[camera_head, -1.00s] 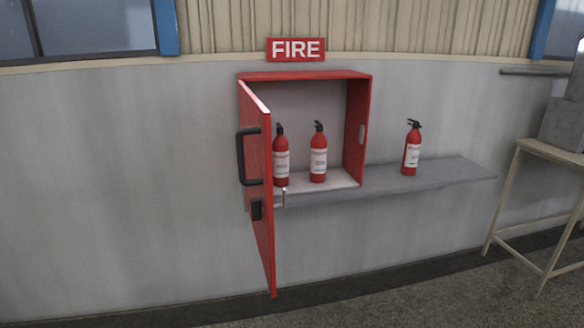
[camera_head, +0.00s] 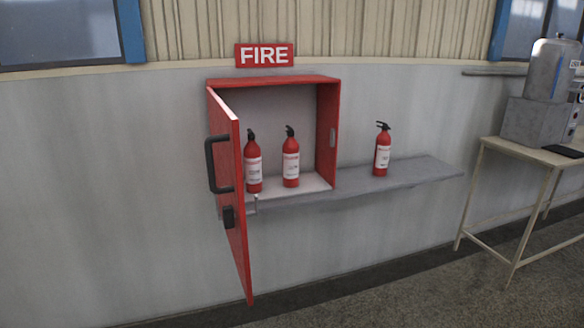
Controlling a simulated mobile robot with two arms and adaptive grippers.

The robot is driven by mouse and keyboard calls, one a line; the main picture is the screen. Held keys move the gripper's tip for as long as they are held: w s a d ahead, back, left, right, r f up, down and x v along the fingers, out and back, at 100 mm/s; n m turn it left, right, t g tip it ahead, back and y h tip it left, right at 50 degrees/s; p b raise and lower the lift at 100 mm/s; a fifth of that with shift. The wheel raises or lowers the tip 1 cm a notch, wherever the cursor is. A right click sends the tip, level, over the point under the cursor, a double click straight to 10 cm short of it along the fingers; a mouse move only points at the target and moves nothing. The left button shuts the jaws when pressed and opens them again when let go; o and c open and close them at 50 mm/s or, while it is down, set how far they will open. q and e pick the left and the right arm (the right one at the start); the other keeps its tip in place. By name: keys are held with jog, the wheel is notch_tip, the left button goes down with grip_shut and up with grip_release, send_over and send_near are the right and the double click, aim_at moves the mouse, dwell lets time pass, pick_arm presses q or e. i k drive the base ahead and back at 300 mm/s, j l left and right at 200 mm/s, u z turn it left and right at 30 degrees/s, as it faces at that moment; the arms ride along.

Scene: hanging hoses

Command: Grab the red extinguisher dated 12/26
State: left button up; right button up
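Three red extinguishers with white labels and black tops show in the head view. The left extinguisher (camera_head: 253,164) stands upright inside the red cabinet (camera_head: 325,140), close to the open door. The middle extinguisher (camera_head: 291,160) stands upright inside the cabinet, to its right. The right extinguisher (camera_head: 382,152) stands upright outside the cabinet on a grey shelf (camera_head: 420,172). The label print is too small to read, so I cannot tell which one is dated 12/26. Neither of my grippers is in view.
The cabinet door (camera_head: 232,205) stands open toward me on the left, with a black handle (camera_head: 216,165). A FIRE sign (camera_head: 264,55) hangs above. At the right, a table (camera_head: 520,153) carries a metal machine (camera_head: 545,95). The floor below the shelf is clear.

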aim_at(291, 148)
jog(key=i+l+u, duration=0.1)
jog(key=u, duration=0.25)
jog(key=i+l+u, duration=0.15)
jog(key=u, duration=0.2)
jog(key=i+l+u, duration=0.15)
jog(key=u, duration=0.25)
